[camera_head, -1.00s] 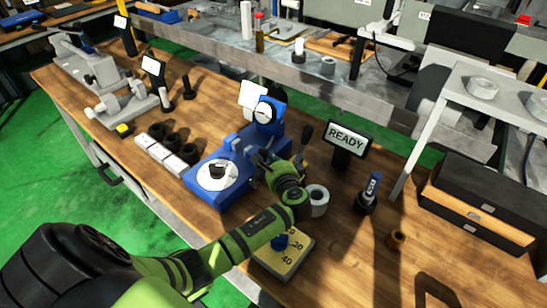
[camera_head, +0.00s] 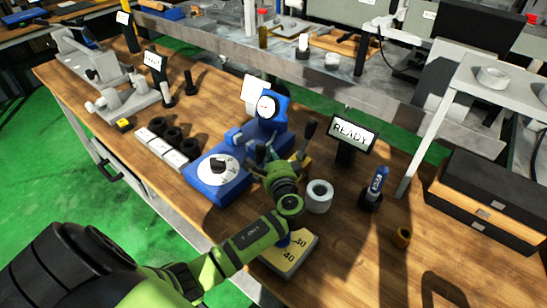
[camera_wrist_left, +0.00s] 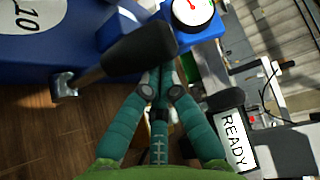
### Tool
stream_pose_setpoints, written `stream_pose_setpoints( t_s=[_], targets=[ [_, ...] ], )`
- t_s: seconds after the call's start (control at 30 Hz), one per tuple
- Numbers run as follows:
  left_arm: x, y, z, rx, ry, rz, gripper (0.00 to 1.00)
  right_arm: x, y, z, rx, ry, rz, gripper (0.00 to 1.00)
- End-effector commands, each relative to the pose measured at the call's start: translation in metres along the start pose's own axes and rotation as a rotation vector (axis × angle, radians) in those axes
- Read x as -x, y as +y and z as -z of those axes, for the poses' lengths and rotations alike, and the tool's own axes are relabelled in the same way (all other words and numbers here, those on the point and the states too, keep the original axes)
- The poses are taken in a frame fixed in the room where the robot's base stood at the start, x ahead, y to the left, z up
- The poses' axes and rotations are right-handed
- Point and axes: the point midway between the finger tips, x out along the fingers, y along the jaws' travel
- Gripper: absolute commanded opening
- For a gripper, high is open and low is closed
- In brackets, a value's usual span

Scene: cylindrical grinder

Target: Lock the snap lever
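The blue gauge fixture (camera_head: 218,187) stands on the wooden bench, with a round dial (camera_head: 267,106) and a white disc on its base. In the left wrist view a large black handle (camera_wrist_left: 140,47), apparently this lever, slants across in front of my fingers. My left gripper (camera_head: 265,160) is beside the fixture, close to the lever. In the wrist view its teal fingers (camera_wrist_left: 163,75) are drawn together. The handle partly covers their tips; contact cannot be told.
The READY sign (camera_head: 352,133) stands right of the lever. A white ring (camera_head: 319,197) and a yellow numbered block (camera_head: 300,250) are near my left forearm.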

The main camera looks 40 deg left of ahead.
Motion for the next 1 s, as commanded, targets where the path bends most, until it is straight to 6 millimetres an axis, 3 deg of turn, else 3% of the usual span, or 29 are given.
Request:
stream_pose_setpoints(
  t_s=[0.1, 0.4, 1.0],
  targets=[
    [0.005, 0.007, -0.007, 0.078, -0.003, 0.062, 0.0, -0.021, 0.0, -0.002, 0.0, 0.001, 0.0, 0.0],
    [0.018, 0.005, -0.024, 0.184, -0.004, 0.147, 0.0, -0.052, -0.001, -0.004, -0.001, 0.001, 0.0, 0.0],
    [0.035, 0.007, -0.045, 0.226, -0.003, 0.18, 0.0, -0.067, -0.001, -0.006, -0.001, 0.0, 0.0, 0.0]
  ],
)
